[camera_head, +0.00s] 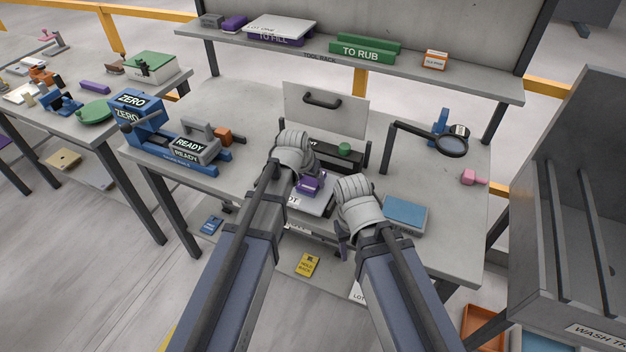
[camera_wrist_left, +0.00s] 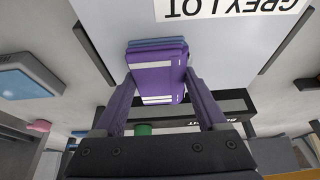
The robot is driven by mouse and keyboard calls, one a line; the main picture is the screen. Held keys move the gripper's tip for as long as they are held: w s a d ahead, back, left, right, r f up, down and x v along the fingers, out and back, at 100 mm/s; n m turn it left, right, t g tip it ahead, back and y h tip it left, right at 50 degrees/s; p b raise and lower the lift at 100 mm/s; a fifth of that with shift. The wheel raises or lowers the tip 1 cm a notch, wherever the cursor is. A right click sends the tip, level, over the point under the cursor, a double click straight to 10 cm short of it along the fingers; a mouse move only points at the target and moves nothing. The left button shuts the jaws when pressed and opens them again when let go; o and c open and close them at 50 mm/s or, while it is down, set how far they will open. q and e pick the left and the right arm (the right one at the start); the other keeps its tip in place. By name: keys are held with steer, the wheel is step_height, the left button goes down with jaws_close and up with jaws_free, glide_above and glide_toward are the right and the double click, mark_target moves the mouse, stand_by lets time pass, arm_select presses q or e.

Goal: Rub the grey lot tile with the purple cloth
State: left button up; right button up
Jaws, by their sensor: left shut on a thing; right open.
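The grey lot tile (camera_head: 318,206) lies near the table's front edge, partly hidden by my arms. It fills the top of the left wrist view (camera_wrist_left: 235,55), with its GREY LOT label partly cut off. My left gripper (camera_head: 308,188) is shut on the purple cloth (camera_head: 311,182), a folded pad. The purple cloth also shows between the fingers in the left wrist view (camera_wrist_left: 158,75), over the tile; I cannot tell whether it touches. My right gripper (camera_head: 343,246) is open, low near the table's front edge, mostly hidden by its own wrist.
Behind the tile stands a black fixture with a green knob (camera_head: 344,148) and an upright handled panel (camera_head: 325,115). A blue pad (camera_head: 405,214) lies to the right, near a magnifier (camera_head: 452,146). A blue READY device (camera_head: 192,150) stands left. A tool rack shelf (camera_head: 400,74) spans the back.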

arm_select(q)
steer(key=shift+w+a, duration=0.25)
steer(key=shift+a, duration=0.4)
steer(key=shift+w+a, duration=0.2)
steer(key=shift+a, duration=0.45)
steer(key=shift+w+a, duration=0.25)
steer(key=shift+a, duration=0.4)
steer(key=shift+a, duration=0.1)
steer(key=shift+w+a, duration=0.35)
steer(key=shift+a, duration=0.55)
steer(key=shift+w+a, duration=0.3)
steer(key=shift+a, duration=0.55)
step_height(320, 180, up, 6)
steer(key=p, duration=0.6)
step_height(320, 180, up, 3)
steer(key=p, duration=0.3)
